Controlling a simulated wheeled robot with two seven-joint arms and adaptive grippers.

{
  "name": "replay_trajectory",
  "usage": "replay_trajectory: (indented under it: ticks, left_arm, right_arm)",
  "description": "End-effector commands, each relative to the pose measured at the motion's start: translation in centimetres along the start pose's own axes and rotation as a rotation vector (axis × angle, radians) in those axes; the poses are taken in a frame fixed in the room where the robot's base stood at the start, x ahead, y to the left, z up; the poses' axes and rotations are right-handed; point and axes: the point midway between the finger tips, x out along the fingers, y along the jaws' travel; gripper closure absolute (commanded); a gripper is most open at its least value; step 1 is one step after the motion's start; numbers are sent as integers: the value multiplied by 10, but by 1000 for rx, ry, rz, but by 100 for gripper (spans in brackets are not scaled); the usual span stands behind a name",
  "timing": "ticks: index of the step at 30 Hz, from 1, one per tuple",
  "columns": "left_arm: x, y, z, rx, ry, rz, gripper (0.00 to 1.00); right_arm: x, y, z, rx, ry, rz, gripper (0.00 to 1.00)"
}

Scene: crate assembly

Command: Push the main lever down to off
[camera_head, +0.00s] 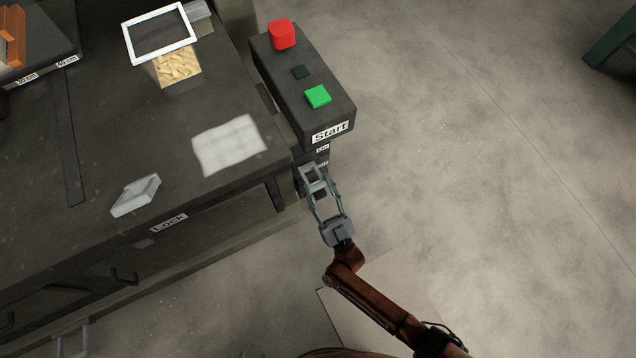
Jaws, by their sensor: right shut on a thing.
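The main lever is mostly hidden by my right gripper (313,178). Only a dark bit shows between the fingers, on the front side of the control box (278,78), below the Start label. My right gripper is shut on this dark part, which I take to be the lever. Small white labels (322,148) sit just above the fingertips, the upper reading like "On"; the lower is partly covered. The lever's exact angle cannot be seen. My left gripper (73,335) shows only in part at the bottom left edge, away from the box; its opening is unclear.
The control box carries a red button (283,34) and a green button (317,96).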

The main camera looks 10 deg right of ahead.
Motion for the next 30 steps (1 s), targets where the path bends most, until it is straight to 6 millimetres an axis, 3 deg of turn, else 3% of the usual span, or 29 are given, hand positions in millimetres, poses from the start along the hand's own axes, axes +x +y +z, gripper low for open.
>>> replay_trajectory:
  ticks: [14,15,22,30]
  left_arm:
    - [0,0,1,2,7,2,60]
    - [0,0,1,2,7,2,60]
    - [0,0,1,2,6,1,60]
    - [0,0,1,1,5,3,60]
  right_arm:
    - [-3,1,2,-1,4,2,100]
    - [-3,1,2,-1,4,2,59]
    - [-2,1,1,-1,5,1,43]
    - [-1,0,1,0,6,1,42]
